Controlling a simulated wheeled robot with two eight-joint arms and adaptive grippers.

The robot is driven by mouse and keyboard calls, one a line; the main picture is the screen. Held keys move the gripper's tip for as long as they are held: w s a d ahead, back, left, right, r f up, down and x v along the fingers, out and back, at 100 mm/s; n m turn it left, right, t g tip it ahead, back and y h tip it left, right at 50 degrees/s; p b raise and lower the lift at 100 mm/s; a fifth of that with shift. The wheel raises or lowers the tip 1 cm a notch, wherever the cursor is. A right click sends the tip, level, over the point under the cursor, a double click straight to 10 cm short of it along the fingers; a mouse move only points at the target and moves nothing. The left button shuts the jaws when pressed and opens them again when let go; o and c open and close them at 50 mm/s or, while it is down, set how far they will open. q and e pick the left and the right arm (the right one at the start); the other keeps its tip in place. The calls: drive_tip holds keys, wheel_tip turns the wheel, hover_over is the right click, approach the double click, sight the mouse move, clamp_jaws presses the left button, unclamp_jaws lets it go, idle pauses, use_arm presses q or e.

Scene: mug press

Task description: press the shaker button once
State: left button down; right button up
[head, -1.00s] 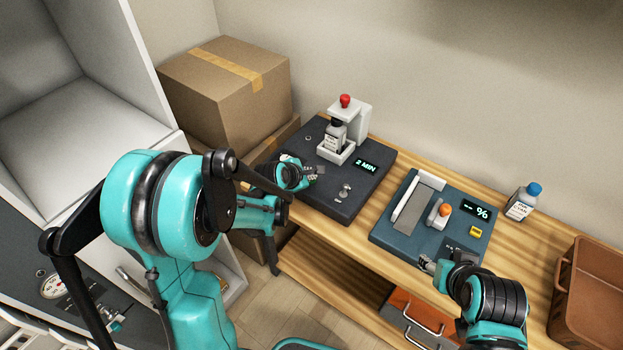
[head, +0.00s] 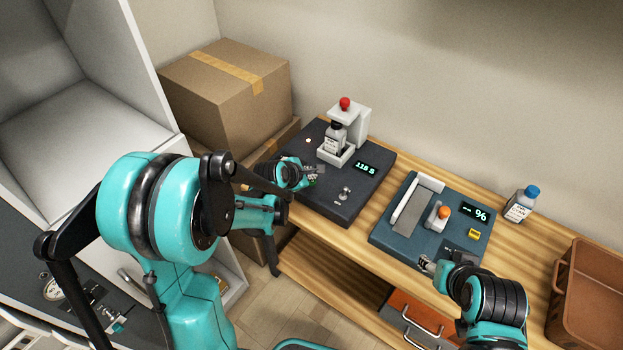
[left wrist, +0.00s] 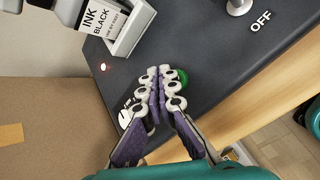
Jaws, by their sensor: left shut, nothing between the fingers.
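The shaker (head: 345,203) is a dark box with a white holder (head: 345,152) and a display (head: 366,167) that reads about 118 S. A black ink bottle (head: 334,137) stands in the holder. A green button (left wrist: 183,77) shows partly beside and behind my left fingertips in the left wrist view. My left gripper (head: 316,173) is shut and empty at the button; its fingertips (left wrist: 160,76) overlap it in the picture, and contact is hard to tell. A small light (left wrist: 103,67) on the shaker glows. My right gripper (head: 427,263) is by the second device's front edge, its fingers too small to judge.
A blue device (head: 405,240) with a % display stands to the right of the shaker. A white bottle with a blue cap (head: 520,203) and a brown bin (head: 590,300) are farther right. Cardboard boxes (head: 220,110) stand at the left. A red knob (head: 345,103) tops the holder.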

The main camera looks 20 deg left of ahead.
use_arm(q)
drive_tip(key=shift+r, duration=0.1)
wheel_tip(320, 180, up, 5)
drive_tip(key=p, duration=0.4)
idle(0.3)
idle(0.6)
drive_tip(key=s+r+m+g+y, duration=0.1)
drive_tip(key=s+r+m, duration=0.3)
drive_tip(key=s+m, duration=0.8)
drive_tip(key=s+r+m+g+y, duration=0.1)
drive_tip(key=s+r+m, duration=0.3)
drive_tip(key=s+m, duration=0.8)
drive_tip(key=shift+s, duration=0.5)
